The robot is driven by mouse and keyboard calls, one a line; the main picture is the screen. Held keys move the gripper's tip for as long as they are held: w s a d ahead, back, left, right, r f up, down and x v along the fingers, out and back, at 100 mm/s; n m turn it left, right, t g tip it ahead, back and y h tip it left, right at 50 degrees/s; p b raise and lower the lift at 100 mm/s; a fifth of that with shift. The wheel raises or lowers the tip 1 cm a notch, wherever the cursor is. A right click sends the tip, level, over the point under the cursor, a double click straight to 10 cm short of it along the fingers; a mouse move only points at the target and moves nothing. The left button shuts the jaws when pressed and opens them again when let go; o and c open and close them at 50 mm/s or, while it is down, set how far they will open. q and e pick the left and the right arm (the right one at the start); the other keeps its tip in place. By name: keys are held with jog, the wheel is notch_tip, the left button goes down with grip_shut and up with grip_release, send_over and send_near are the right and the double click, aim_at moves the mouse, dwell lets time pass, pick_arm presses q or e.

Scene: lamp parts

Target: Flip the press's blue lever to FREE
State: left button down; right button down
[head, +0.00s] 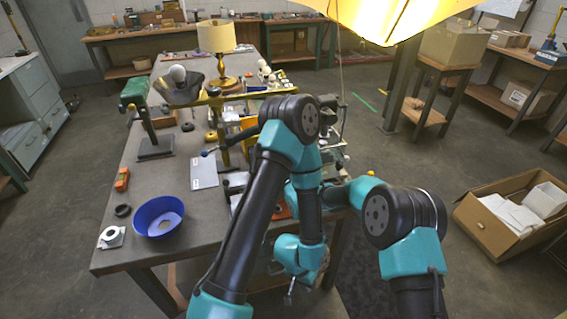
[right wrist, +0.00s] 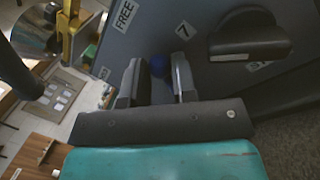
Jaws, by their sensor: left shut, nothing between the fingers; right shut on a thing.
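In the right wrist view, a small blue knob (right wrist: 158,66), the lever's end, sits between the two fingers of my right gripper (right wrist: 157,80), which is shut on it. It is against a dark grey panel (right wrist: 215,75). A white FREE label (right wrist: 124,15) is up and to the left of the knob, and a label like a 7 (right wrist: 183,30) is up and to the right. In the head view, my left gripper (head: 289,294) hangs low by the table's front edge, shut and empty. My left arm hides much of the press area and my right gripper there.
A dark rounded handle (right wrist: 250,36) juts from the panel right of the fingers. On the table (head: 190,240) are a blue bowl (head: 159,217), a white roll (head: 111,236), an orange item (head: 122,180) and a lamp with a cream shade (head: 216,37). A yellow shade (head: 420,15) hangs overhead.

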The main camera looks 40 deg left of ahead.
dwell(0.4)
jog(key=c, duration=1.2)
grip_release()
